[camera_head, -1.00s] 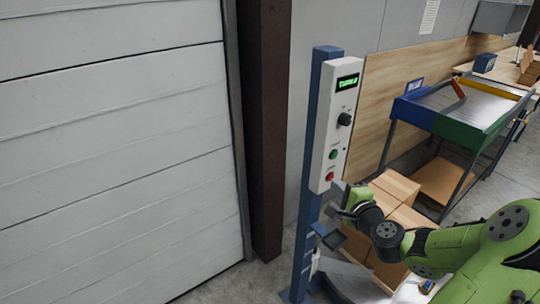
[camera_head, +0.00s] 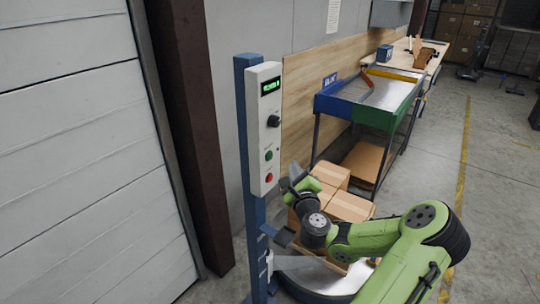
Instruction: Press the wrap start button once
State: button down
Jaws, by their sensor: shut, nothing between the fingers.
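The control box (camera_head: 265,130) is a pale upright panel on a blue post (camera_head: 245,165). It has a green-lit display (camera_head: 270,87), a black knob (camera_head: 273,121), a green button (camera_head: 268,155) and a red button (camera_head: 269,177). The button labels are too small to read, so I cannot tell by text which one is the wrap start. My gripper (camera_head: 288,187) is just right of the panel's lower end, near the height of the red button. It is shut and empty. Whether it touches the panel is not clear.
Cardboard boxes (camera_head: 350,206) are stacked on the round turntable (camera_head: 320,279) below and right of the panel. A blue and green workbench (camera_head: 374,115) stands behind. A white shutter door (camera_head: 70,150) and brown column (camera_head: 190,130) are at left. Open floor lies to the right.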

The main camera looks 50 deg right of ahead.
aim_at(270, 156)
jog(key=shift+w+a+p, duration=0.15)
jog(key=shift+w+p, duration=0.2)
jog(key=shift+w, duration=0.9)
jog(key=shift+w+a+p, duration=0.1)
jog(key=shift+w+p, duration=0.25)
jog(key=shift+w, duration=0.85)
jog(key=shift+w, duration=0.45)
jog(key=shift+w+p, duration=0.35)
dwell(0.3)
dwell(0.4)
jog(key=shift+s+b, duration=0.35)
jog(key=shift+s, duration=0.45)
